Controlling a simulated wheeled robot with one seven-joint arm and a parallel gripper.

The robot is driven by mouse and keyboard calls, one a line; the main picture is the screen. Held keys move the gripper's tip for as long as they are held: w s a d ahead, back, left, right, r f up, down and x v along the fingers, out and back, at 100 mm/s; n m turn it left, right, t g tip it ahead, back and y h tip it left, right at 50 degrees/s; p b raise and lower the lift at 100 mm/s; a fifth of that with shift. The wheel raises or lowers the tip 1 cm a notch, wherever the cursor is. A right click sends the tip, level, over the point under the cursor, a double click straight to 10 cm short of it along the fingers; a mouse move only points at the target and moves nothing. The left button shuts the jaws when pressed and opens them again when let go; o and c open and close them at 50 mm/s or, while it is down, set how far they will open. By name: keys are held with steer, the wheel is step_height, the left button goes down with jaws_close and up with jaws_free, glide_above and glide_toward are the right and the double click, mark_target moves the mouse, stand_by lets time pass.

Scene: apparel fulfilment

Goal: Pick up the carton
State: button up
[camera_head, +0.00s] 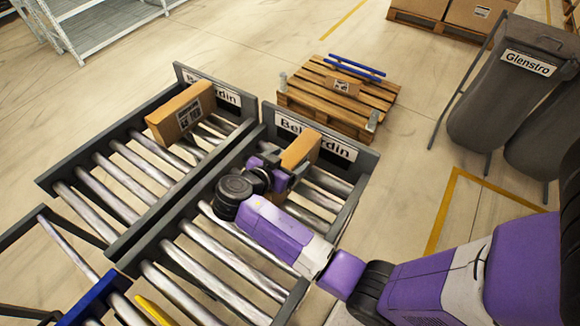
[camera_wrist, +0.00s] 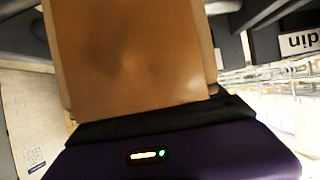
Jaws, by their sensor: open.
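A brown carton (camera_head: 300,150) stands on the right roller conveyor near its far end plate. My gripper (camera_head: 281,172) is right at its near side, and my wrist partly hides the carton's lower part. In the wrist view a plain face of the carton (camera_wrist: 135,60) fills the upper middle, very close to the dark edge of my gripper. My gripper is open; I cannot tell whether it touches the carton. A second brown carton (camera_head: 181,111) with a white label sits on the left roller conveyor.
The left conveyor (camera_head: 140,160) and right conveyor (camera_head: 220,235) have raised dark side rails and end plates (camera_head: 322,147). Behind them stands a wooden pallet (camera_head: 325,115) with blue bars (camera_head: 355,66). Grey bins (camera_head: 505,95) stand at right. Open floor lies between.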

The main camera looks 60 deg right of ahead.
steer(key=shift+d+f, duration=0.25)
steer(key=shift+d, duration=0.15)
jaws_close()
steer(key=shift+r, duration=0.1)
steer(key=shift+r, duration=0.1)
